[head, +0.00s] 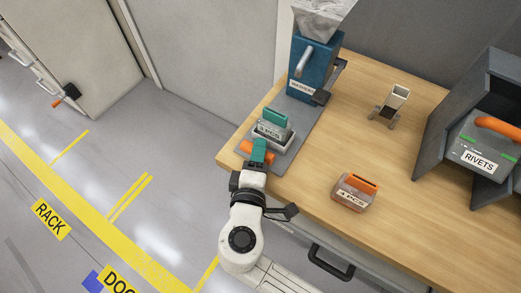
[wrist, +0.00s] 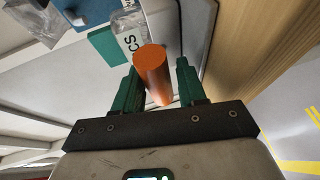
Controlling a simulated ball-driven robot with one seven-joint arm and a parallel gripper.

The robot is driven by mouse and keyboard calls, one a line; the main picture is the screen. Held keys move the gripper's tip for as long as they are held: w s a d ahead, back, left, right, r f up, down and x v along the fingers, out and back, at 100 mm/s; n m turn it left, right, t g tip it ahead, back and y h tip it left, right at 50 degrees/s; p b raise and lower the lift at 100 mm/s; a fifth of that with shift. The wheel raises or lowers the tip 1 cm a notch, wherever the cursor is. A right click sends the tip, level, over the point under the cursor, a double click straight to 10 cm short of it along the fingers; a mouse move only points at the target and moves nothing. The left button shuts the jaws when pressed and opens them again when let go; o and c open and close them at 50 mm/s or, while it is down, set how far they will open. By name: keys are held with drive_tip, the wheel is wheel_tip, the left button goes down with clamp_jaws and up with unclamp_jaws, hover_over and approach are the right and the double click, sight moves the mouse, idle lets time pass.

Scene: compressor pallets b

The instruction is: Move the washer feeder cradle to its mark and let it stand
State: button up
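The washer feeder (head: 313,66) is a blue unit with a clear bag on top, standing on a grey base plate (head: 302,128) at the table's left edge. On the plate's near end sits what looks like its cradle (head: 270,141), a pale tray holding a teal-topped block marked 4 PCS. An orange handle (head: 246,147) projects from its near side. My gripper (head: 259,150) is at this handle. In the wrist view, the orange handle (wrist: 152,72) lies between my teal fingertips (wrist: 160,75), with a gap at the right finger. No separate mark is clear.
An orange-topped 4 PCS block (head: 354,192) stands on the wooden table (head: 400,225) to the right. A small stand (head: 390,105) is behind it. A grey rack with a rivets bin (head: 480,150) is at the right. Table between them is clear.

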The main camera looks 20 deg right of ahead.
drive_tip(key=b+v, duration=0.1)
drive_tip(key=v, duration=1)
idle(0.6)
